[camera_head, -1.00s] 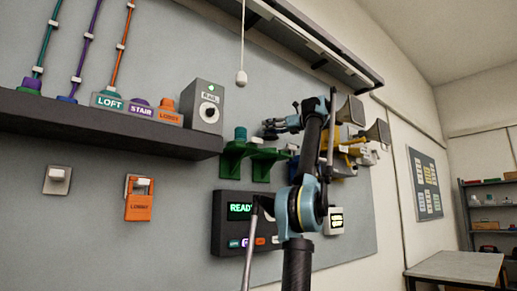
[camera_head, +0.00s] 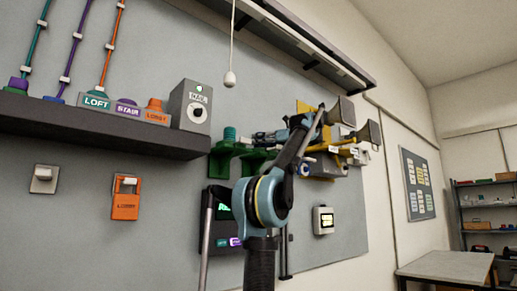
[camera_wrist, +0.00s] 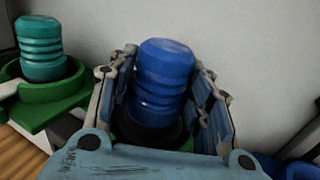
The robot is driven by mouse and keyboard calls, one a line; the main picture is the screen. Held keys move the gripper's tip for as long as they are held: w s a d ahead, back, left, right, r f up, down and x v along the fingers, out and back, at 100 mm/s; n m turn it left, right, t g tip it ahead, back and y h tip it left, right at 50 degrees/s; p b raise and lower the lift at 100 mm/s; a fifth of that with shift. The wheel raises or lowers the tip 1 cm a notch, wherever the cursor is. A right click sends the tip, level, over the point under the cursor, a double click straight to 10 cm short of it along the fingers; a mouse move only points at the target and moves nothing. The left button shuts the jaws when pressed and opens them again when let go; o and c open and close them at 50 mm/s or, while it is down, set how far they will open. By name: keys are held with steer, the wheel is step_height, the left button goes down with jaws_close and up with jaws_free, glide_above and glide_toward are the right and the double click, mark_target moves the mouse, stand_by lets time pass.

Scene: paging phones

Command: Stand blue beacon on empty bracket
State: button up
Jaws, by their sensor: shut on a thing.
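A ribbed blue beacon (camera_wrist: 162,80) stands upright between the two fingers of my gripper (camera_wrist: 165,100) in the wrist view, and they are shut on it. A dark collar rings its foot, with some green bracket showing beside and below. I cannot tell whether the foot rests on the bracket. In the head view my gripper (camera_head: 265,137) is at the right-hand green bracket (camera_head: 257,161), and the blue beacon is hard to make out. A teal beacon (camera_wrist: 40,50) stands on the left-hand green bracket (camera_wrist: 48,100), also seen in the head view (camera_head: 229,133).
A shelf (camera_head: 100,128) with labelled bases and a grey dial box (camera_head: 192,105) is left of the brackets. Yellow fittings with grey horns (camera_head: 346,110) are to the right. A dark display panel (camera_head: 218,200) is below, partly behind my arm. A pull cord (camera_head: 230,79) hangs above.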

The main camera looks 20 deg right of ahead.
steer(key=shift+w+f, duration=0.1)
steer(key=shift+f, duration=0.6)
steer(key=o, duration=1.4)
steer(key=shift+w, duration=0.1)
steer(key=shift+d, duration=0.1)
steer(key=v, duration=1.2)
